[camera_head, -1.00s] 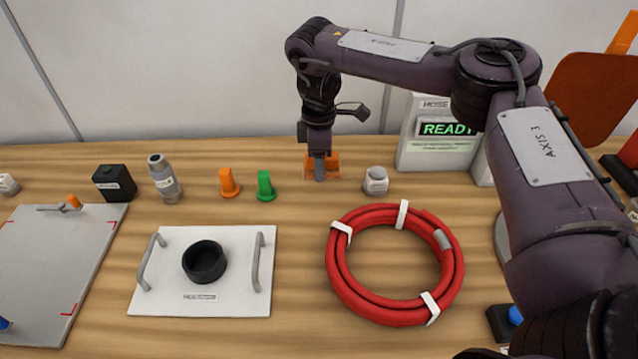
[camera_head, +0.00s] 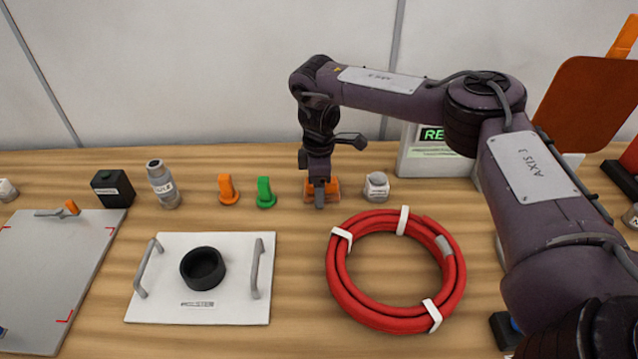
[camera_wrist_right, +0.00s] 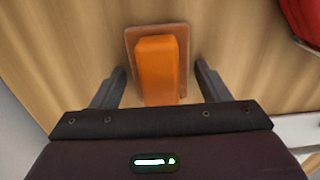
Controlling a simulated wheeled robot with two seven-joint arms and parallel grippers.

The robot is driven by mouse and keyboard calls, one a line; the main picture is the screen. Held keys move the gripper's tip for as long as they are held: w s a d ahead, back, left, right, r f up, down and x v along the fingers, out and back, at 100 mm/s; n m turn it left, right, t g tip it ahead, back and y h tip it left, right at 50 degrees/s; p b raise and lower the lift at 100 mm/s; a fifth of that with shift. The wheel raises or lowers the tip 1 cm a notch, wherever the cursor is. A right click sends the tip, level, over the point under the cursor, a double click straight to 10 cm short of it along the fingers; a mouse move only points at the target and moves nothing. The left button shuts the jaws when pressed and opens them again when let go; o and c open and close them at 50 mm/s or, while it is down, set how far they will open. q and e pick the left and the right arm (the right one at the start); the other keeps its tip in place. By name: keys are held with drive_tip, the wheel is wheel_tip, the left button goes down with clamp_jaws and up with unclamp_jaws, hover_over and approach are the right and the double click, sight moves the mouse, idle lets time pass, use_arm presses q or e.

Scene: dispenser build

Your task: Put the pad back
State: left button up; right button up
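My left gripper is out of view.
The red hose coil (camera_head: 345,285) lies just right and in front. Green (camera_head: 265,193) and orange (camera_head: 228,190) pegs stand to the left, a small grey-white container (camera_head: 377,188) to the right. A white plate with handles (camera_head: 235,300) lies front left. The hose display box (camera_head: 410,155) stands behind my arm.

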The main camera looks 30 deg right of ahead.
drive_tip(key=shift+o, duration=0.5)
drive_tip(key=shift+r, duration=0.1)
drive_tip(key=shift+r, duration=0.3)
wheel_tip(320, 180, up, 3)
drive_tip(key=shift+w+r, duration=0.1)
wheel_tip(320, 180, up, 2)
drive_tip(key=shift+p, duration=0.6)
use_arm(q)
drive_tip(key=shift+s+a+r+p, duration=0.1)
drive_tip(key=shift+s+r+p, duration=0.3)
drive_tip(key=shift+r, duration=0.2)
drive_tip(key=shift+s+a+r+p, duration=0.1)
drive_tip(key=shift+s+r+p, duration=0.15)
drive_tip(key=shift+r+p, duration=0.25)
use_arm(e)
wheel_tip(320, 180, up, 6)
drive_tip(key=shift+r, duration=0.2)
drive_tip(key=shift+f, duration=0.1)
